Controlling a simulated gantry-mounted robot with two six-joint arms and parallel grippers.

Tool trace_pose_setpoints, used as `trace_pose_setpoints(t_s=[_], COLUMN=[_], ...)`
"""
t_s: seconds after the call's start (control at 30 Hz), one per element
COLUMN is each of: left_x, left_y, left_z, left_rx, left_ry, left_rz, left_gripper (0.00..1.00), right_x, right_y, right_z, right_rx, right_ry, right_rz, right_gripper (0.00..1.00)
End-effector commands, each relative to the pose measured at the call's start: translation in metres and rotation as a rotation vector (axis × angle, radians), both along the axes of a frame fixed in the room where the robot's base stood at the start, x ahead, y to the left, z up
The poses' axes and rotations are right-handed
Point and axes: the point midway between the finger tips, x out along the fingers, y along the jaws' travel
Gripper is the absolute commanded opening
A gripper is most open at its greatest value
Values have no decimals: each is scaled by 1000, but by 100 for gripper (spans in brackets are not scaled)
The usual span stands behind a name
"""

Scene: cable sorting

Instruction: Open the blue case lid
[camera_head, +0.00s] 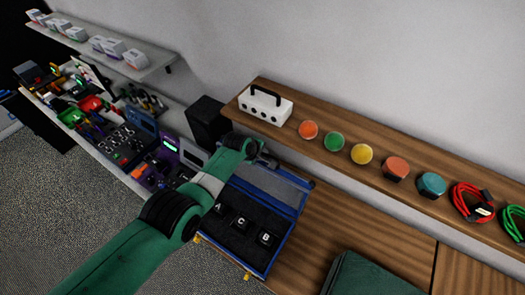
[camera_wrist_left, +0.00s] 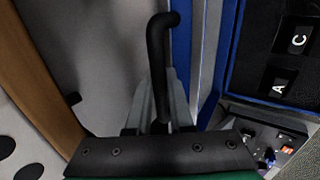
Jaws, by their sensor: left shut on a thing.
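The blue case (camera_head: 269,262) sits on the counter with its lid (camera_head: 270,187) raised and leaning back toward the wall, its grey inside showing. Its dark base holds black blocks marked A (camera_head: 220,208), C (camera_head: 242,223) and B (camera_head: 265,238). My left gripper (camera_head: 262,160) is at the far edge of the lid. In the left wrist view the gripper (camera_wrist_left: 160,115) is shut around a bent black bar (camera_wrist_left: 160,55), which looks like the lid's handle. The blue lid edge (camera_wrist_left: 181,40) is right beside it. The exact contact is partly hidden. My right gripper is in neither view.
A wooden shelf (camera_head: 355,182) along the wall carries a white block with a handle (camera_head: 265,106), several coloured round pieces and a red cable coil (camera_head: 473,203). A black box (camera_head: 207,122) stands behind the case. Cluttered gear fills the left counter. A green box (camera_head: 362,275) is front right.

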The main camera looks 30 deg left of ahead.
Motion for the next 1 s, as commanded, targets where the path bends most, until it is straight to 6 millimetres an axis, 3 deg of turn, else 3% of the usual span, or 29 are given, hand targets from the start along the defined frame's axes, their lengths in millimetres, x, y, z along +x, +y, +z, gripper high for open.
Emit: trace_pose_setpoints(t_s=[0.3,0.33,0.5,0.83,1.0], left_x=[-1,-1,-1,-3,-4], left_y=[0,0,0,0,-3], left_z=[-1,-1,-2,-4,11], left_rx=[0,0,0,0,0], left_ry=[4,4,4,10,11], left_rz=[0,0,0,0,-5], left_gripper=[0,23,49,49,49], right_x=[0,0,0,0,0], right_y=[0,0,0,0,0], right_z=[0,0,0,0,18], right_rx=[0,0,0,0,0], right_ry=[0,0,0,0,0], right_rz=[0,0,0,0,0], right_gripper=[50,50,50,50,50])
